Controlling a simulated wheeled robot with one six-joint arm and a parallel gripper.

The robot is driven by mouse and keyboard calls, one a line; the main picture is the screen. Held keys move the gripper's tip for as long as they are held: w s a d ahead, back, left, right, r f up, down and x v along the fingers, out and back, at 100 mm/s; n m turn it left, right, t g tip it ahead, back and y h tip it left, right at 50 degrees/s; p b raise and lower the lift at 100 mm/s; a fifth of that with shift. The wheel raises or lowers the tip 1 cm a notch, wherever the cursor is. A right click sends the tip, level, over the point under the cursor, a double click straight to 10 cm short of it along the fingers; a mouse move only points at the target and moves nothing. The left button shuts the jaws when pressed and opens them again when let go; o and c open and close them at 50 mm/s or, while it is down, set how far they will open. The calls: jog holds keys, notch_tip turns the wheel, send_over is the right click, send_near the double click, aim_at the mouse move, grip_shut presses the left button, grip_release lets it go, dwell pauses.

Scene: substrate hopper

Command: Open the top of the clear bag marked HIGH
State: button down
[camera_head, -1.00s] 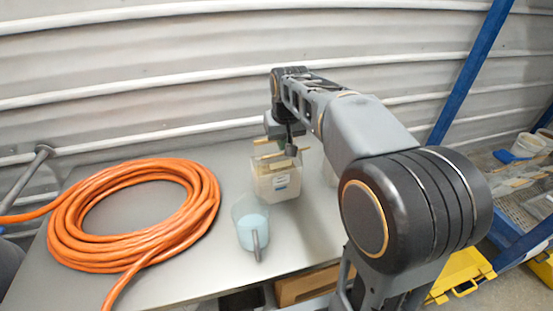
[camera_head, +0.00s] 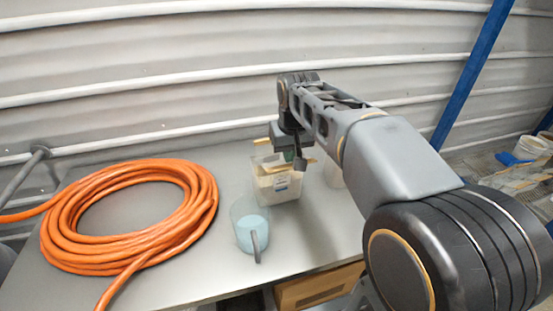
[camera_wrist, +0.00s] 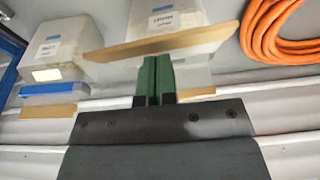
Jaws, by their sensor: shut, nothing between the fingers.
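My gripper (camera_wrist: 156,62) is shut and empty, with its green finger pads together. The fingertips are by the long tan bar (camera_wrist: 205,38) across the top of a clear bag (camera_wrist: 148,15) with pale contents. I cannot tell whether they touch. In the head view this bag (camera_head: 285,191) stands on the table with tan strips at its top, and my gripper (camera_head: 300,164) is above it. Its label is too blurred to read. A second clear bag (camera_wrist: 62,42) has a white label, also unreadable, and a blue strip (camera_wrist: 55,89). I cannot tell which is HIGH.
A clear cup of blue stuff (camera_head: 251,232) stands on the table (camera_head: 190,272) in front of the bag. A coil of orange hose (camera_head: 70,225) fills the left side. A ribbed wall (camera_head: 150,75) is behind. The table's front middle is clear.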

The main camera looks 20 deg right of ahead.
jog(key=shift+r, duration=0.1)
dwell(0.3)
notch_tip(320, 180, up, 8)
jog(key=p, duration=0.6)
jog(key=shift+p, duration=0.4)
